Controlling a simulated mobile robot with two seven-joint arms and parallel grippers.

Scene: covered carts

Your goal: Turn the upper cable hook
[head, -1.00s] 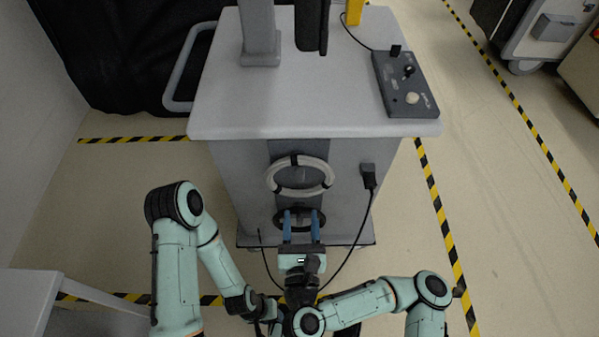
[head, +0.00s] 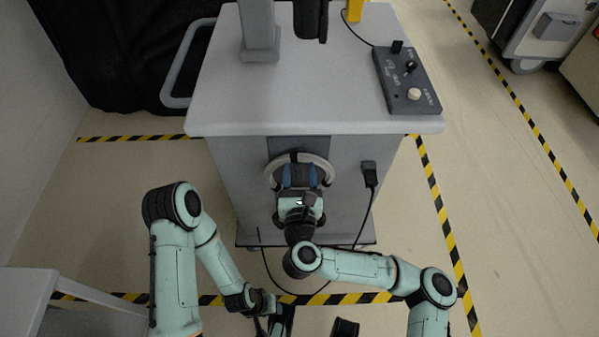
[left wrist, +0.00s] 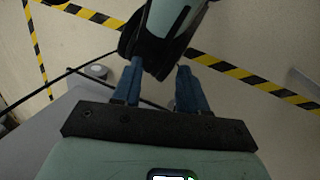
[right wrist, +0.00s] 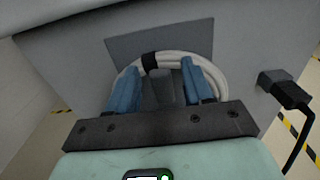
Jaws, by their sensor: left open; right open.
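The upper cable hook (right wrist: 162,88) is a dark grey piece in the right wrist view, standing between the blue fingers of my right gripper (right wrist: 160,68). A pale coiled cable (right wrist: 208,62) with a black band loops around it. My right gripper (head: 300,175) is open in front of the cart's face, one finger on each side of the hook; I cannot tell whether they touch it. In the head view the gripper covers the hook and the lower part of the coil (head: 325,170). My left gripper (left wrist: 160,66) is open and empty, low down, with a part of my arm beyond it.
The grey cart (head: 225,110) carries a control box (head: 405,82) on top. A black plug (head: 369,172) with a hanging cord is on the cart's face, right of the coil. A side handle (head: 180,75) sticks out left. A white table (head: 28,290) stands at lower left.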

